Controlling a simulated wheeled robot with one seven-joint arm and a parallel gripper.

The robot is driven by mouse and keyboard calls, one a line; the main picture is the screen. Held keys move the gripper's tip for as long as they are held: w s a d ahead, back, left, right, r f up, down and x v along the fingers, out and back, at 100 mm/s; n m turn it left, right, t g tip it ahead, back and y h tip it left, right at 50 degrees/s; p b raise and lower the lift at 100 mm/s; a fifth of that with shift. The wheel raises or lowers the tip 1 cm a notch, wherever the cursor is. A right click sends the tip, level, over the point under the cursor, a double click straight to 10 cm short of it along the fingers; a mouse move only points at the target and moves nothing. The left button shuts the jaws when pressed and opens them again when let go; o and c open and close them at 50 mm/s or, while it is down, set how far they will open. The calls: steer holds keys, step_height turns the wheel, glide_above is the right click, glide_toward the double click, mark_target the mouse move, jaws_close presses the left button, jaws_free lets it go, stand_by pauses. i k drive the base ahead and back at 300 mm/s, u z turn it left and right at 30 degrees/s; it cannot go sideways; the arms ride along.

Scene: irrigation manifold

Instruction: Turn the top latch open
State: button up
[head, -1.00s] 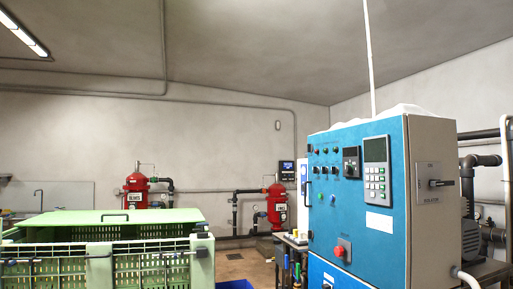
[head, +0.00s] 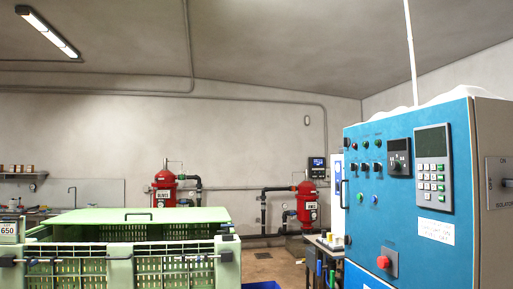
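The blue control cabinet (head: 400,230) stands at the right, its front turned partly toward me. Two small dark fittings that look like latches sit on the left edge of its door: an upper one (head: 347,142) and a lower one (head: 347,240). A dark upright handle (head: 343,193) is between them. The upper fitting is too small to tell which way it is turned. The door looks shut. My gripper is not in view.
A green slatted crate (head: 120,252) with a green lid fills the lower left. Two red tanks (head: 165,190) (head: 307,205) with dark pipes stand by the back wall. A red knob (head: 384,262) is low on the cabinet front. Some floor shows between crate and cabinet.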

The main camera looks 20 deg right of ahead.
mark_target(346, 141)
steer(key=u, duration=0.35)
steer(key=i, duration=1.6)
steer(key=z, duration=0.9)
steer(key=i, duration=1.2)
steer(key=z, duration=1)
